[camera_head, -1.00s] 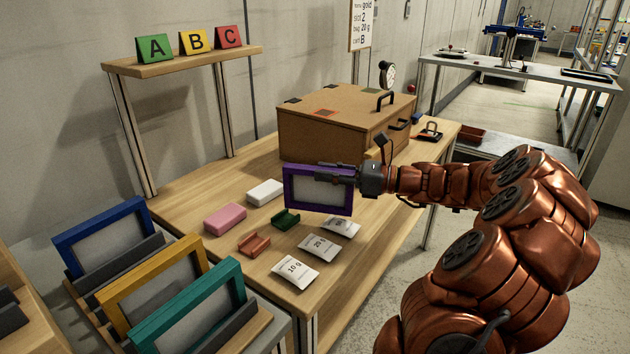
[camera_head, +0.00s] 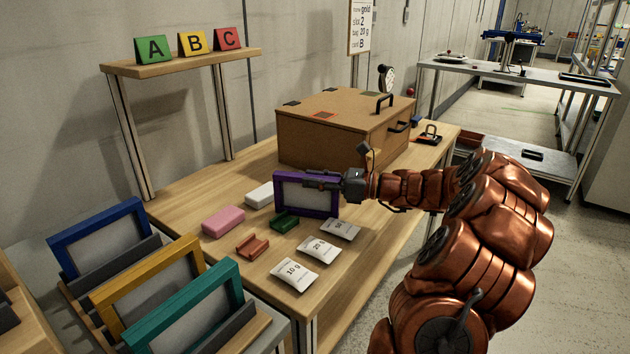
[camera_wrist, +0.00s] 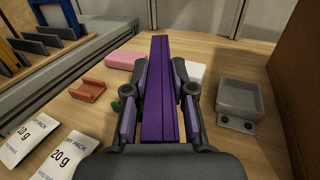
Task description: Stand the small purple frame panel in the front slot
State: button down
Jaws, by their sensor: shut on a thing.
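The small purple frame panel (camera_head: 296,197) has a purple rim around a pale grey sheet. My gripper (camera_head: 318,184) is shut on its upper right part and holds it upright over the wooden table. The wrist view shows the panel (camera_wrist: 161,90) edge-on between both fingers (camera_wrist: 160,88). A rack with dark grey slot bars (camera_head: 243,324) stands at the lower left, well apart from the panel. It holds a blue frame (camera_head: 98,236), a yellow frame (camera_head: 150,285) and a teal frame (camera_head: 190,310). I cannot make out its front slot clearly.
Below and beside the panel lie a pink block (camera_head: 223,220), a white block (camera_head: 260,194), a green holder (camera_head: 285,221), an orange holder (camera_head: 252,245) and several white packs (camera_head: 295,274). A brown box (camera_head: 335,135) stands behind. A grey tray (camera_wrist: 240,98) shows in the wrist view.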

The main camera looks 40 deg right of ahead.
jog(key=shift+f, duration=0.1)
jog(key=c, duration=1)
grip_release()
